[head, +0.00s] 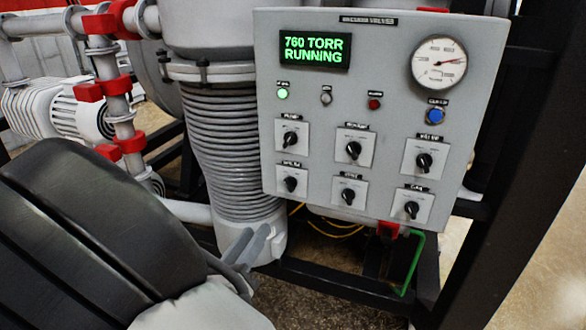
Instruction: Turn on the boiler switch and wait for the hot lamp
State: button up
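The control panel (386,88) is a grey plate with several black rotary switches in two rows. The labels above them are too small to read surely, so I cannot tell which is the boiler switch. A lamp at the left (283,94) glows green. The middle lamp (326,98) is grey and looks unlit. The right lamp (374,104) is dark red. The display (315,50) reads "760 TORR RUNNING". My gripper (256,231) is below and left of the panel, apart from the switches in the picture. Its grey fingers overlap, so their opening is unclear.
A ribbed grey column (223,150) stands left of the panel. A round gauge (439,63) and a blue button (435,116) are at the panel's right. Pipes with red clamps (131,144) and a white pump (75,112) are at the left. A black frame post (525,150) stands at the right.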

aim_at(287, 187)
jog(key=b+x, duration=0.2)
jog(key=x, duration=1.5)
jog(key=shift+w+d, duration=0.1)
jog(key=shift+w, duration=0.05)
jog(key=shift+c, duration=0.4)
grip_shut()
